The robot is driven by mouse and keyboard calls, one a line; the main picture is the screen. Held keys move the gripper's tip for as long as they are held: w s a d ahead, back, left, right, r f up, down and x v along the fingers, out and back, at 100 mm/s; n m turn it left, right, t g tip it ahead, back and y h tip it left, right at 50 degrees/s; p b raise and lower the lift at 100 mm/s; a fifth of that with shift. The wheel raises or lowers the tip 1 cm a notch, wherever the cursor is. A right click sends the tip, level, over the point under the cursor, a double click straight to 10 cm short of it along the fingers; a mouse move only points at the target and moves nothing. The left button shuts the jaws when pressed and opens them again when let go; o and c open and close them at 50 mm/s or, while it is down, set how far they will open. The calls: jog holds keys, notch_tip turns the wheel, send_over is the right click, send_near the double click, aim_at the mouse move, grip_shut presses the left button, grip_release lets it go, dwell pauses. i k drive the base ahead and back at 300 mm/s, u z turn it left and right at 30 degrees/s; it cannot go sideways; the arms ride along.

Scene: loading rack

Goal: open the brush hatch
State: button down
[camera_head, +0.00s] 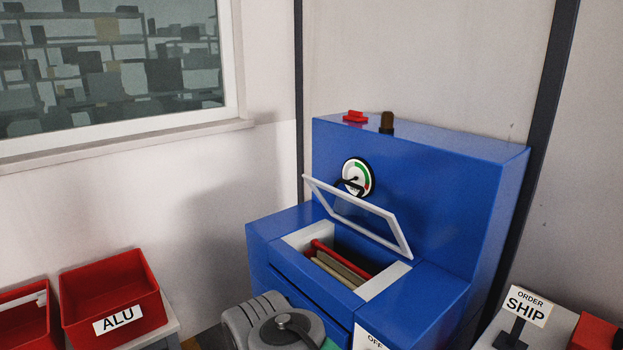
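The brush hatch (400,235) is a light frame around a clear pane on the blue machine (420,170). It stands raised and tilted above a rectangular opening in the machine's lower front part. Inside the opening lie a red bar (338,257) and tan bars (336,271). A dark curved piece (347,187) shows at the hatch's upper edge, in front of the gauge; I cannot tell which it belongs to.
A round gauge (357,174) is on the machine's upright face. A red switch (355,117) and a brown knob (387,120) are on top. A red ALU bin (110,290) stands left; an ORDER SHIP sign (526,304) stands right. A grey rounded part is at bottom centre.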

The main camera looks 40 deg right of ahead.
aim_at(404, 250)
jog(key=u, duration=0.45)
jog(key=i, duration=1.4)
jog(key=z, duration=0.6)
